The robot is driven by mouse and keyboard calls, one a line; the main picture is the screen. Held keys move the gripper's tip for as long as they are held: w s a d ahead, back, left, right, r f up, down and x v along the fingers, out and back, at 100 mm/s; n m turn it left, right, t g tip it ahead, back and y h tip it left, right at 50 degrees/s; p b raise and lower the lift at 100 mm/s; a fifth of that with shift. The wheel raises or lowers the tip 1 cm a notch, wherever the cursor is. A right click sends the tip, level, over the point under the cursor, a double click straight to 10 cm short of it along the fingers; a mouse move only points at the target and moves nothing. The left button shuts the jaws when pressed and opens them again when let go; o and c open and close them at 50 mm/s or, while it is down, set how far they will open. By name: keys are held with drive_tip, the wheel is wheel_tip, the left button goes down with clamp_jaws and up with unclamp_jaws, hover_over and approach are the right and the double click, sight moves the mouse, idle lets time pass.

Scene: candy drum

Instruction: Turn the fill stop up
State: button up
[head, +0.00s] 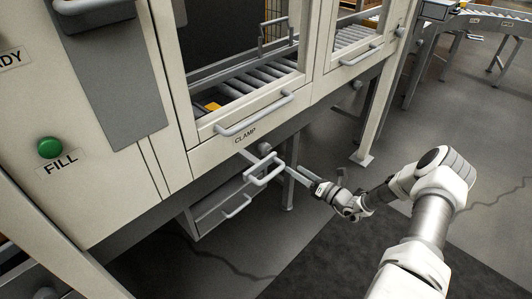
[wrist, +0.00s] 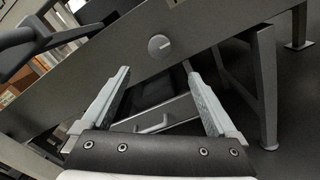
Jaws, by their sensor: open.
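A round grey knob (wrist: 159,46) with a short pale pointer mark sits on a dark sloping rail in the wrist view. The mark points to the right in that view. In the head view a small round knob (head: 265,149) shows on the rail below the CLAMP label. No label for the fill stop can be read beside it. My gripper (wrist: 156,72) is open and empty, with its two fingers spread below the knob and apart from it. In the head view my gripper (head: 268,168) is close in front of the rail, under the machine's lower edge.
A grey drawer (head: 222,205) with a bar handle hangs below the rail. A long handle (head: 254,114) is above the CLAMP label. A green button (head: 50,148) marked FILL is at left. Machine legs (wrist: 264,85) stand right; the floor beyond is open.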

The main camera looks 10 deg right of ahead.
sight(267, 151)
drive_tip(key=b+x, duration=0.3)
drive_tip(key=x, duration=1.2)
drive_tip(key=shift+w+a, duration=0.25)
drive_tip(key=c, duration=1.4)
